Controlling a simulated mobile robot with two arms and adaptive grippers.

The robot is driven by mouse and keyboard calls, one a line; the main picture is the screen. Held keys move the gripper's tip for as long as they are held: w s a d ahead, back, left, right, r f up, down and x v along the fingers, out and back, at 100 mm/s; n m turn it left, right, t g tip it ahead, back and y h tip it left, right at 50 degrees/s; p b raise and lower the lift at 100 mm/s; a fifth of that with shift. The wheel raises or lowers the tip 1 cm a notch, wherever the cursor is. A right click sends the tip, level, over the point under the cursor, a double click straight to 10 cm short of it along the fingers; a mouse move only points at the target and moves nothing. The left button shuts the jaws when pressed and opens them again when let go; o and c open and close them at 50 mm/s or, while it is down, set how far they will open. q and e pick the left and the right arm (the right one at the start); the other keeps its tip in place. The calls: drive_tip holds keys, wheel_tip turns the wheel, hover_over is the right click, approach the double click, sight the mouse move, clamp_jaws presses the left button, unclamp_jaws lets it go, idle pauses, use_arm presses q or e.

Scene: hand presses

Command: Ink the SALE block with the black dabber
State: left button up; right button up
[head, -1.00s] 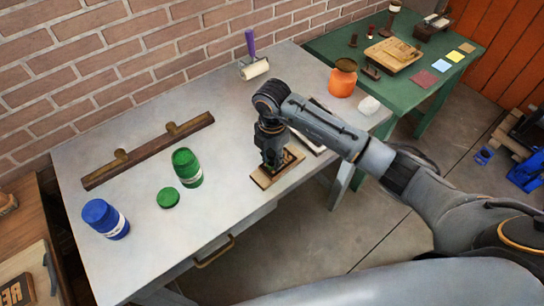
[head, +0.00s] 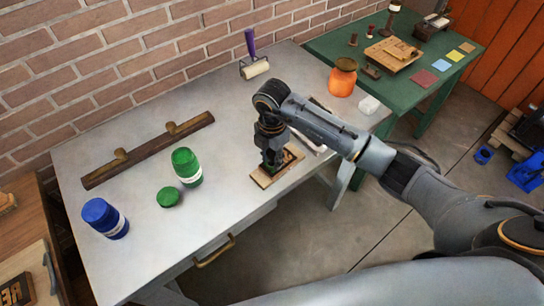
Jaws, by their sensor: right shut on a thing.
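My right gripper (head: 270,162) points down over the wooden block (head: 263,180) near the front edge of the grey table. It is shut on a small dark thing, apparently the black dabber, which the fingers mostly hide. The dabber is at or just above the block's face; I cannot tell whether they touch. The block lies flat, its light wooden edge showing around the gripper, and its lettering cannot be read. My left gripper is not in view.
On the grey table (head: 130,245) stand a blue jar (head: 105,219), a green jar (head: 187,167) beside a green lid (head: 168,197), a dark wooden rail (head: 150,150) and a purple-handled roller (head: 252,58). An orange jar (head: 343,78) stands at the right, near a green table (head: 335,42).

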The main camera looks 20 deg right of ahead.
sight(272, 152)
drive_tip(key=shift+r+p, duration=1.6)
drive_tip(key=shift+r, duration=0.4)
